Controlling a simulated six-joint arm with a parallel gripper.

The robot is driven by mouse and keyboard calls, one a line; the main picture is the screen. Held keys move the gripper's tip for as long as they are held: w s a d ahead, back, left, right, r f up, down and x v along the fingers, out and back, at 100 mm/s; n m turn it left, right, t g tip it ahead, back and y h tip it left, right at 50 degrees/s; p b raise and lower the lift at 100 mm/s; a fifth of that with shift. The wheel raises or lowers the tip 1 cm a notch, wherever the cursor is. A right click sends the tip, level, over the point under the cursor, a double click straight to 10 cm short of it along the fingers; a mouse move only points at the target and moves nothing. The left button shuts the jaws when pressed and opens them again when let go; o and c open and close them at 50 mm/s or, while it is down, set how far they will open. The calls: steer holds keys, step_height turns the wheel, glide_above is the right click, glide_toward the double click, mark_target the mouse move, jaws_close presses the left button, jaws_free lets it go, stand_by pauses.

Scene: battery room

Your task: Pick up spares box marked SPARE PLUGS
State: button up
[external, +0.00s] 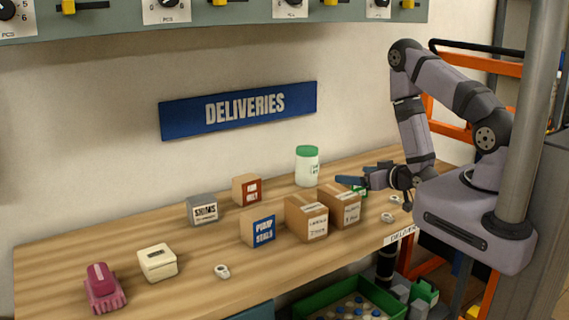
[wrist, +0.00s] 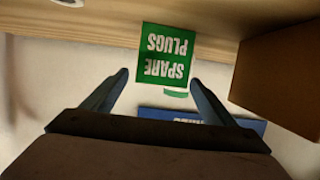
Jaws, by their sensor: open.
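The SPARE PLUGS box shows its green face with white lettering, upside down, in the wrist view (wrist: 167,50). In the external view only a small green and white part of it (external: 359,190) shows, behind a brown carton and below my gripper. My gripper (external: 362,174) is open and empty, pointing left above the table. In the wrist view its two fingertips (wrist: 159,77) stand on either side of the lower part of the green face, with gaps on both sides. I cannot tell how deep the box lies between them.
Two brown cartons (external: 307,218) (external: 340,206) stand close by; one (wrist: 280,80) fills the right of the wrist view. A green-lidded white jar (external: 307,167) stands behind. PUMP SEALS (external: 259,229), SHIMS (external: 202,209) and red-labelled (external: 246,189) boxes stand left. The DELIVERIES sign (external: 238,110) hangs behind.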

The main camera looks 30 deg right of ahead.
steer(key=shift+b+x, duration=0.9)
steer(key=shift+b, duration=0.15)
steer(key=shift+w+p, duration=0.3)
steer(key=shift+p, duration=0.5)
steer(key=shift+f+p+x, duration=0.2)
steer(key=shift+p+x, duration=0.25)
steer(key=shift+x, duration=0.95)
steer(key=c, duration=1.2)
